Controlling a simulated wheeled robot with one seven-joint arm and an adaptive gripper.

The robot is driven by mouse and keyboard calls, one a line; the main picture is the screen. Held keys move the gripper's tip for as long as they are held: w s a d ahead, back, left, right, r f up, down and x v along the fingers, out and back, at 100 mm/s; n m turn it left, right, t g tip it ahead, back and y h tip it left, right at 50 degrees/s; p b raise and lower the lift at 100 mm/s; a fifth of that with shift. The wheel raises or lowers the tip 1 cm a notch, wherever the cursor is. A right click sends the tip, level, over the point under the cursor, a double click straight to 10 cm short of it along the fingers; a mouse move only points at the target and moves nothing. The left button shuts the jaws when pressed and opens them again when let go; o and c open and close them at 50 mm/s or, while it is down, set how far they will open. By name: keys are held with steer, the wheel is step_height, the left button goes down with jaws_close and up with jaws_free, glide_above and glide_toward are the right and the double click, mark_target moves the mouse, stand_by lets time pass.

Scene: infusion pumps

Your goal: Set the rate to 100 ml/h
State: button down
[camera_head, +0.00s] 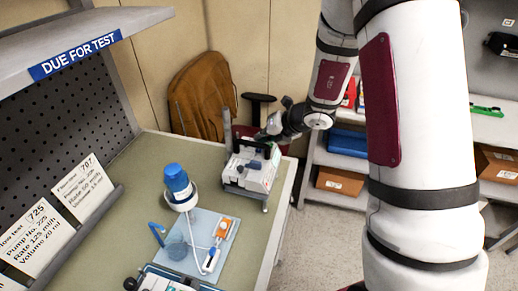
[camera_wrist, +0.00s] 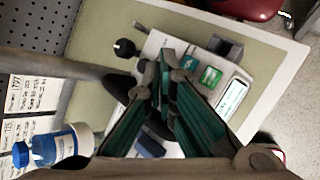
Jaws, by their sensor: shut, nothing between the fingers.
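A white infusion pump (camera_head: 262,178) stands near the right edge of the bench in the head view. In the wrist view the same pump (camera_wrist: 196,55) shows a lit screen (camera_wrist: 233,97), a green key (camera_wrist: 210,77), a dark key beside it and a black knob (camera_wrist: 125,47) at its far end. The digits on the screen are too small to read. My gripper (camera_wrist: 168,72) is shut and empty, its green-padded fingers over the pump and hiding part of it. In the head view my gripper (camera_head: 264,136) is just above the pump's back side. I cannot tell whether it touches.
A blue-capped bottle (camera_head: 177,182) in a ring holder stands beside a light-blue tray (camera_head: 228,222). Part of another device (camera_head: 165,283) shows at the bottom edge. Cards (camera_head: 40,230) lean against the pegboard; one reads Pump No. 725, 125 ml/h. The bench's middle left is clear.

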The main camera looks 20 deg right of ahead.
steer(key=shift+f, duration=0.1)
stand_by(0.4)
steer(key=shift+f, duration=0.35)
steer(key=shift+f+b, duration=0.45)
steer(key=shift+b, duration=0.05)
stand_by(0.5)
steer(key=shift+r, duration=0.15)
steer(key=shift+r+p, duration=0.45)
steer(key=shift+r, duration=0.35)
steer(key=shift+r+p, duration=1.2)
steer(key=shift+r, duration=1.3)
